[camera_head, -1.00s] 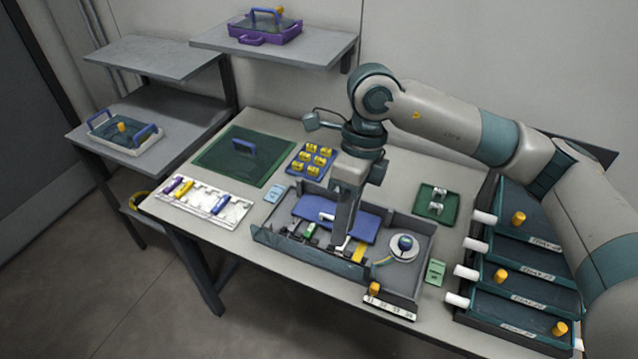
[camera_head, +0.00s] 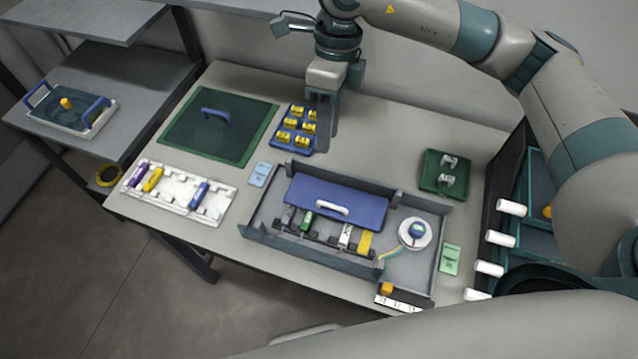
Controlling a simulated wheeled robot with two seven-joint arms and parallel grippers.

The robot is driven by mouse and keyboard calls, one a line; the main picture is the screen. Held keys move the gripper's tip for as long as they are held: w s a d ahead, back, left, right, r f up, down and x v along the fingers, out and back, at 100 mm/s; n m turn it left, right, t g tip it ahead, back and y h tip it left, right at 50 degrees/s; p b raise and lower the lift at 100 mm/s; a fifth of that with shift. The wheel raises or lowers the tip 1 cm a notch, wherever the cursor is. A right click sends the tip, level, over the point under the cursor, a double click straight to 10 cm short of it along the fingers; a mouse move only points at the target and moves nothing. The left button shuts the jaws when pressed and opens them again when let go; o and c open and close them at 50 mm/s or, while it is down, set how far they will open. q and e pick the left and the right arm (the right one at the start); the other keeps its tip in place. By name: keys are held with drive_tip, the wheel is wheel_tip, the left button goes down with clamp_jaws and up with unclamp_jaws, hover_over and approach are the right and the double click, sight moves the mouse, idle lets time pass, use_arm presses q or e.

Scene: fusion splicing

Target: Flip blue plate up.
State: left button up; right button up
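The blue plate (camera_head: 345,199) sits in the back part of a grey open box (camera_head: 264,222) on the table. Its white handle (camera_head: 331,208) is near its front edge. I cannot tell whether the plate is flat or slightly tilted. My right gripper (camera_head: 326,148) points down behind the box, beside a blue tray, apart from the plate and handle. Its fingers overlap edge-on, so its opening is unclear; nothing shows held. My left gripper is not in view.
The box also holds green, white and yellow parts and a round white spool (camera_head: 427,238). The blue tray (camera_head: 283,145) holds several yellow pieces. A green tray (camera_head: 429,181) stands at right. A pale link of mine crosses the foreground.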

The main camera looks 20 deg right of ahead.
drive_tip(key=p, duration=0.6)
hover_over(321, 193)
drive_tip(key=s, duration=0.3)
drive_tip(key=f, duration=1.6)
drive_tip(key=shift+w+a, duration=0.1)
drive_tip(key=shift+a, duration=0.3)
drive_tip(key=shift+f, duration=0.55)
drive_tip(key=shift+c, duration=0.7)
clamp_jaws()
